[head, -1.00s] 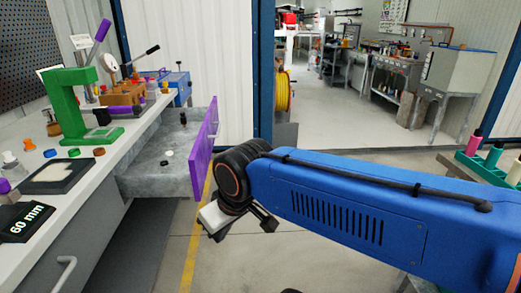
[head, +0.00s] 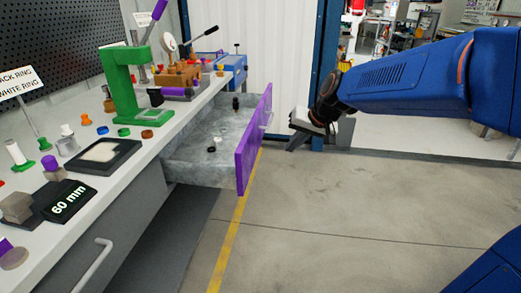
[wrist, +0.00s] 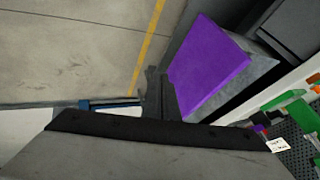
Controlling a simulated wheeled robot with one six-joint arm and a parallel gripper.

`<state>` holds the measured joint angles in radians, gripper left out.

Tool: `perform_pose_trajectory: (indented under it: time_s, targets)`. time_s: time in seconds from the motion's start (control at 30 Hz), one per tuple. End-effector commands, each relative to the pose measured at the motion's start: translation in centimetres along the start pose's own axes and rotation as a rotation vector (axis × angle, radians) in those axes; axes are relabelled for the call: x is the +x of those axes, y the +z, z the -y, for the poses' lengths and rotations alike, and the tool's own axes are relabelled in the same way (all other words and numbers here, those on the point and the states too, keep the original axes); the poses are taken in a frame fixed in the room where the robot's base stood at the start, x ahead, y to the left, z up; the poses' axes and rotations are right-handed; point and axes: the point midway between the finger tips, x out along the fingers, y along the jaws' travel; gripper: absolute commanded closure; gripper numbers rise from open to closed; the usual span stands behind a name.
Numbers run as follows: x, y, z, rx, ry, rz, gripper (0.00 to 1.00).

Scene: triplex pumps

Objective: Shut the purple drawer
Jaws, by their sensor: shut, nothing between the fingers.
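The purple drawer (head: 252,142) stands pulled out from the workbench in the head view. Its purple front faces right, and its grey tray (head: 190,168) holds a few small black and white pieces. A handle shows on the front's outer face. My gripper (head: 297,137) is shut and empty, to the right of the drawer front and apart from it in the picture. In the wrist view the purple front (wrist: 207,65) lies right of centre, beyond the dark fingers (wrist: 158,92). I cannot tell the exact distance between them.
The bench top (head: 125,160) carries a green press (head: 125,90), a black 60 mm sign (head: 73,202) and small coloured parts. A blue post (head: 324,60) and white wall stand behind. The floor (head: 330,220) right of the drawer is open.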

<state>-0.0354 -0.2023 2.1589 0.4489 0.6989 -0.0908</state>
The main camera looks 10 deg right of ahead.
Motion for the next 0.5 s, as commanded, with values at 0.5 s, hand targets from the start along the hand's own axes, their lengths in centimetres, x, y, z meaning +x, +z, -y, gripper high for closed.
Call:
perform_pose_trajectory:
  time_s: [0.5]
  targets:
    - [5.6,-5.2,1.4,0.061,-0.044,-0.02,1.0]
